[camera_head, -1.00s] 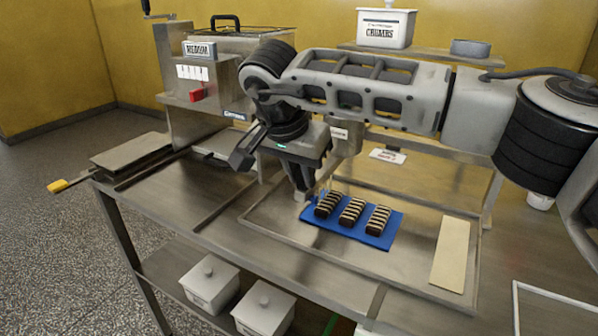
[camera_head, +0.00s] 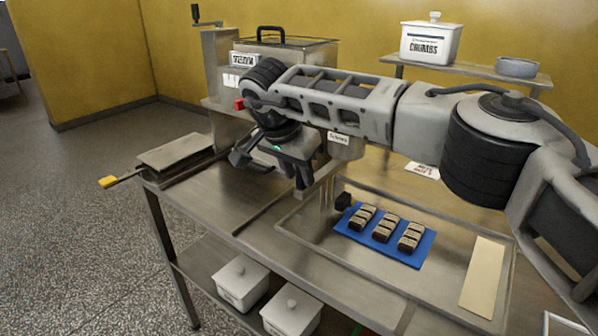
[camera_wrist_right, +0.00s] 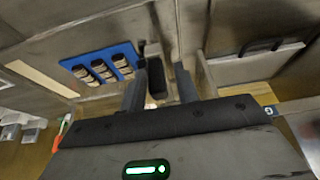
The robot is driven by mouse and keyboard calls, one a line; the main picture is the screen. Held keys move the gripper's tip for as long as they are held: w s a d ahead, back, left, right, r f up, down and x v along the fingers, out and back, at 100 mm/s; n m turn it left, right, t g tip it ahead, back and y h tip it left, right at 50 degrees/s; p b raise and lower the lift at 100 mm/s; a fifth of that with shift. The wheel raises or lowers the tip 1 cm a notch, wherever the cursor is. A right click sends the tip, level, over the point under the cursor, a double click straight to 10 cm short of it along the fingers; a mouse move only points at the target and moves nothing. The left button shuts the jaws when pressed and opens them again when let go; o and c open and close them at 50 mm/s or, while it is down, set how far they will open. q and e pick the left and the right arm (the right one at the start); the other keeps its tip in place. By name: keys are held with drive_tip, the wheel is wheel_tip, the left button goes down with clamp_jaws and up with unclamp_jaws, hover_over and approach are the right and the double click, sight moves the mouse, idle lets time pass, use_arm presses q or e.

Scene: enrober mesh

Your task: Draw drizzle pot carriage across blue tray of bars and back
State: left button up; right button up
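The blue tray (camera_head: 427,246) lies on the steel bench in the head view and holds dark bars with pale stripes across their tops. The drizzle pot (camera_head: 347,150) is a grey cylinder, partly hidden behind my right arm. A black knob (camera_head: 343,201) stands at the tray's left end. My right gripper (camera_head: 272,167) is open and empty, left of the knob and apart from it. In the right wrist view, the knob (camera_wrist_right: 155,78) appears between the spread fingers (camera_wrist_right: 159,92), beyond them, with the tray (camera_wrist_right: 70,64) to its left. My left gripper is out of view.
A machine with a red switch (camera_head: 239,104) stands behind my right gripper. A shelf at the back holds a white crumbs tub (camera_head: 430,43) and a grey bowl (camera_head: 517,67). A cream strip (camera_head: 484,275) lies right of the tray. Lidded white tubs (camera_head: 242,282) sit below.

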drive_tip(key=shift+o, duration=0.2)
drive_tip(key=shift+a, duration=0.1)
drive_tip(key=v, duration=1.6)
drive_tip(key=shift+w, duration=0.2)
